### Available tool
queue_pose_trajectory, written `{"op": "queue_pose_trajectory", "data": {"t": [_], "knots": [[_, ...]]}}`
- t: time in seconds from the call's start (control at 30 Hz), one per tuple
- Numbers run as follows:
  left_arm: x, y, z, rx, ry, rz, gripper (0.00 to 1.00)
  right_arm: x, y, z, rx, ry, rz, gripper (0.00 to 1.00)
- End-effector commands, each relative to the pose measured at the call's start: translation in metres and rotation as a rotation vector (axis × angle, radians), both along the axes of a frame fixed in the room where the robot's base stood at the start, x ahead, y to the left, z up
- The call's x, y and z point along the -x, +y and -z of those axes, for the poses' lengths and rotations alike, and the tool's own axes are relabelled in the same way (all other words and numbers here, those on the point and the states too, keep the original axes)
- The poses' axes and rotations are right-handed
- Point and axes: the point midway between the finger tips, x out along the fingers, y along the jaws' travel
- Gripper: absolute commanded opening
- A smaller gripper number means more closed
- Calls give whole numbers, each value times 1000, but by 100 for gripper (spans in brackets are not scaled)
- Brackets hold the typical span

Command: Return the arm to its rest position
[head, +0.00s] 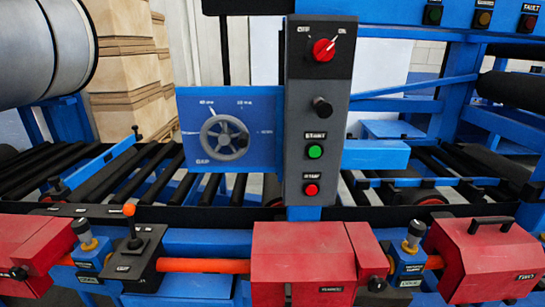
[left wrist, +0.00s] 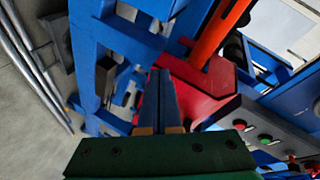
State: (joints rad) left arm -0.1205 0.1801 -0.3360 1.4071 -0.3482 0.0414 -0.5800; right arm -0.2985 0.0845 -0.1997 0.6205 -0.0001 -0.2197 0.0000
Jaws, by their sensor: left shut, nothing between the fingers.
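My left gripper (left wrist: 163,75) shows in the left wrist view. Its two dark blue fingers lie together with nothing between them, in front of its green body. A red housing (left wrist: 205,85) and blue frame beams are behind the fingertips; I cannot tell the distance between them. Neither arm shows in the head view, and my right gripper is in no frame. The grey control panel (head: 319,110) stands upright in the middle of the head view, with a red rotary switch (head: 324,49), a black knob (head: 322,107), a green button (head: 315,151) and a red button (head: 311,189).
A grey handwheel (head: 224,138) sits on a blue plate left of the panel. Black rollers (head: 90,175) lie behind. Concrete floor (left wrist: 35,125) shows at the wrist view's left.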

Motion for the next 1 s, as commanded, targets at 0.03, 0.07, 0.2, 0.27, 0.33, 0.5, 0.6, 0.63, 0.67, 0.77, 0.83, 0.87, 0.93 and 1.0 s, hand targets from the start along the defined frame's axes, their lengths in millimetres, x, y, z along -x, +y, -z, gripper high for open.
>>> {"op": "queue_pose_trajectory", "data": {"t": [0.03,0.07,0.2,0.27,0.33,0.5,0.6,0.63,0.67,0.77,0.83,0.87,0.93,1.0], "knots": [[17,11,37,43,128,-59,0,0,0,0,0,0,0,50],[30,20,62,75,216,-107,0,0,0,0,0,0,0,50],[127,58,169,229,642,-391,0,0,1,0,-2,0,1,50],[177,70,203,281,803,-526,0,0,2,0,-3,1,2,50],[233,81,229,325,958,-675,0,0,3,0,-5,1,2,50],[326,92,254,377,1178,-925,0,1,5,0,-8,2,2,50],[344,94,257,384,1217,-977,0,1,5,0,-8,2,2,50],[345,94,257,384,1219,-980,0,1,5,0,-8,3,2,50],[345,94,257,384,1219,-980,0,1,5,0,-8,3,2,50],[345,94,257,384,1219,-980,0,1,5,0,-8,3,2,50],[345,94,257,384,1219,-980,0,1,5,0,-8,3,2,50],[345,94,257,384,1219,-980,0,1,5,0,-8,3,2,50],[345,94,257,384,1219,-980,0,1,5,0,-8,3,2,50],[345,94,257,384,1219,-980,0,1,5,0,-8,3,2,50]]}}
